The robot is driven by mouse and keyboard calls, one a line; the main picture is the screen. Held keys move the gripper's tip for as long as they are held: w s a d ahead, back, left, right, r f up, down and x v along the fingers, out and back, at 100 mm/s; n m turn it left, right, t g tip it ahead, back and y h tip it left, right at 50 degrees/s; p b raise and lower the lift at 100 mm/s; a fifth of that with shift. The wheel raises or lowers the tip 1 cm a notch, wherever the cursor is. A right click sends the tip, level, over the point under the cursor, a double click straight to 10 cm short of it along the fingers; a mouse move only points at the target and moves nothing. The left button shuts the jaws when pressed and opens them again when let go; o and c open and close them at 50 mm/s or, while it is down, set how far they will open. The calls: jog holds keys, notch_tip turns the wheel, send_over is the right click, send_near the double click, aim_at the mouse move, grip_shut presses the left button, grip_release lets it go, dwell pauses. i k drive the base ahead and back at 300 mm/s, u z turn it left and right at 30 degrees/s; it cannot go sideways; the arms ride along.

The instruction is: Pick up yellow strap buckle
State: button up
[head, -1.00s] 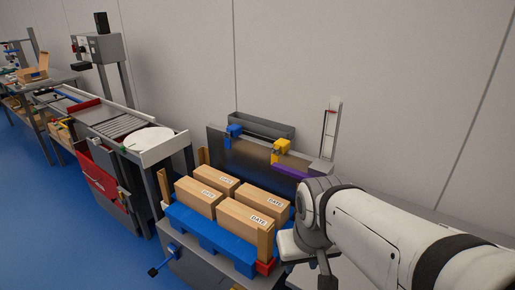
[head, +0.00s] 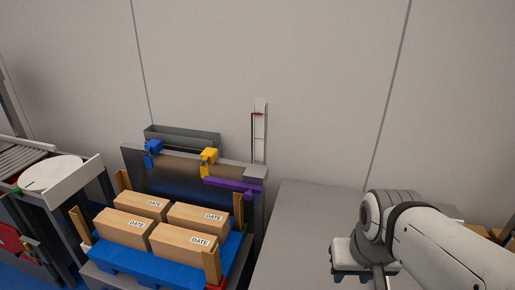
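The yellow strap buckle (head: 209,156) sits at the top of the grey panel behind the boxes, right of a similar blue buckle (head: 153,147). A purple bar (head: 232,185) lies just below and to its right. My gripper (head: 366,277) is at the lower right, well apart from the yellow buckle. Only part of it shows under my arm, and its fingertips are not clear.
Several cardboard boxes marked DATE (head: 183,240) stand on a blue pallet (head: 160,266) in front of the panel. Wooden posts rise at the pallet's corners. A grey tabletop (head: 305,230) is clear between the panel and my arm. A round white disc (head: 52,173) lies at left.

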aim_at(204, 170)
jog(key=z, duration=2.75)
jog(key=k, duration=2.65)
jog(key=u, duration=1.5)
jog(key=i, duration=1)
jog(key=u, duration=0.05)
